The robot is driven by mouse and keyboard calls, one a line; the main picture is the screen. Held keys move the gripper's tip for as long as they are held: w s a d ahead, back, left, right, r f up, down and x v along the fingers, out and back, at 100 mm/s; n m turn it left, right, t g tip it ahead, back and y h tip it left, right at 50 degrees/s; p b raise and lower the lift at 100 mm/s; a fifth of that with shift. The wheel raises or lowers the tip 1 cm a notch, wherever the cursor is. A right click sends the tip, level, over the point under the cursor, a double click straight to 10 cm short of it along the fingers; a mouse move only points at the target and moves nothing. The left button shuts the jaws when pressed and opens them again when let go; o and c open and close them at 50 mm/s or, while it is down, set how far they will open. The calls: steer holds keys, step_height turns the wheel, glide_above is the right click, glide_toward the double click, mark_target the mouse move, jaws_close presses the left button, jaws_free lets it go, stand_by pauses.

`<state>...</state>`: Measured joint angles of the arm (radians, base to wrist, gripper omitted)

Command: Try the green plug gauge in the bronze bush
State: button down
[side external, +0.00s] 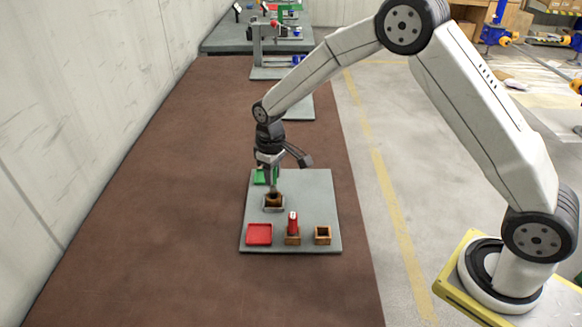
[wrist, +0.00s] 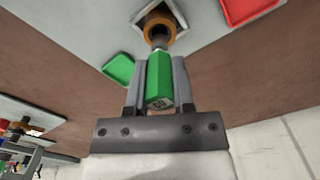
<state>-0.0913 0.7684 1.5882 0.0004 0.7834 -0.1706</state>
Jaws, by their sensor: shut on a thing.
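My gripper (wrist: 158,64) is shut on the green hexagonal handle of the green plug gauge (wrist: 160,84). In the side external view my gripper (side external: 271,178) points down over the bronze bush (side external: 273,199). In the wrist view the gauge's grey end meets the mouth of the bronze bush (wrist: 157,22). I cannot tell how far, if at all, the end is inside the bore. The bush sits in a square grey holder (side external: 273,209) on the grey plate. The gauge is mostly hidden by the fingers in the side external view.
On the grey plate (side external: 312,195) are a green tray (side external: 259,178), a red tray (side external: 259,234), a red plug gauge (side external: 292,221) upright in a wooden block (side external: 292,239), and an empty wooden block (side external: 323,235). Grey fixtures (side external: 268,50) stand farther back. The brown tabletop (side external: 150,200) at left is clear.

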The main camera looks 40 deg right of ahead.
steer(key=shift+r, duration=1.95)
steer(key=shift+s, duration=0.15)
